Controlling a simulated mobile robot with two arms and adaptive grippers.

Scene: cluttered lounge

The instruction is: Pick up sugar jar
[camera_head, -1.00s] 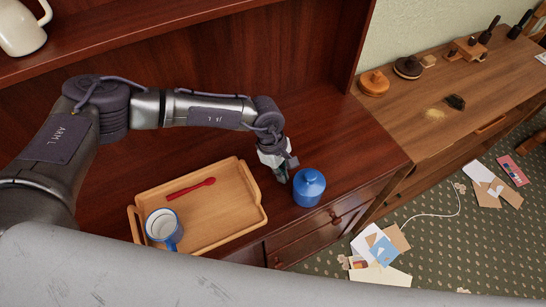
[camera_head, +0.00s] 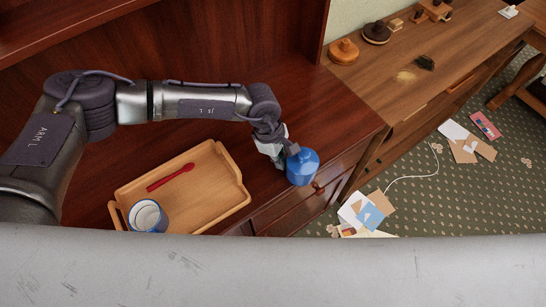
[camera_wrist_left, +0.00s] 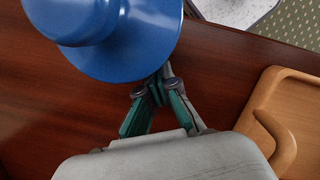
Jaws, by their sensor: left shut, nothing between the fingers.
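The sugar jar (camera_head: 302,170) is blue with a domed, knobbed lid. It is at the cabinet top's front edge, right of the tray; in the wrist view it fills the upper left (camera_wrist_left: 120,40), seen from above. My left gripper (camera_head: 284,160) is right beside the jar, on its left side in the head view. Its green fingers (camera_wrist_left: 160,88) are shut with nothing between them, and the tips reach the lid's rim. I cannot tell whether they touch the jar. My right gripper is not in view.
A wooden tray (camera_head: 215,208) with a red spoon (camera_head: 170,178) and a blue-and-white mug (camera_head: 147,217) is left of the jar. A lower sideboard (camera_head: 440,85) stands to the right. Papers (camera_head: 365,210) and a white cord (camera_head: 412,177) lie on the carpet.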

